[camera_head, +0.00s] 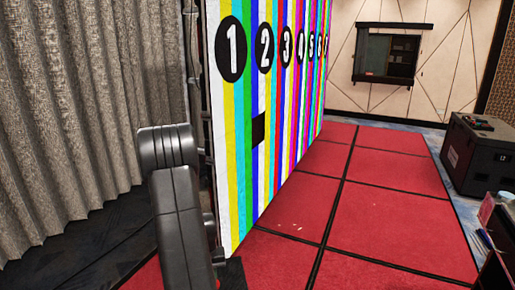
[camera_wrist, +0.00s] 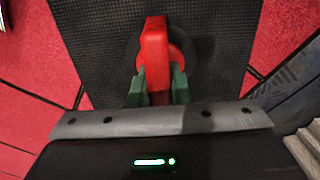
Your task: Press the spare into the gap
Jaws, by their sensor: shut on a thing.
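The video wall (camera_head: 240,190) stands on the left in the head view, striped in colours with numbered black discs along its top. A dark rectangular gap (camera_head: 258,129) shows in its face below disc 2. My gripper (camera_wrist: 158,88) has green fingers shut on a red handle (camera_wrist: 154,45) with a round dark base. Behind the handle is a black, finely textured panel (camera_wrist: 90,45); I cannot tell whether the base is fixed to it. In the head view my arm hides most of the gripper, with a bit of red (camera_head: 218,256) and a dark surface low beside the wall.
A grey curtain (camera_head: 80,120) hangs on the left, close to my arm. A black case (camera_head: 480,155) stands at the right with small items on it. A framed window (camera_head: 388,55) is on the far wall.

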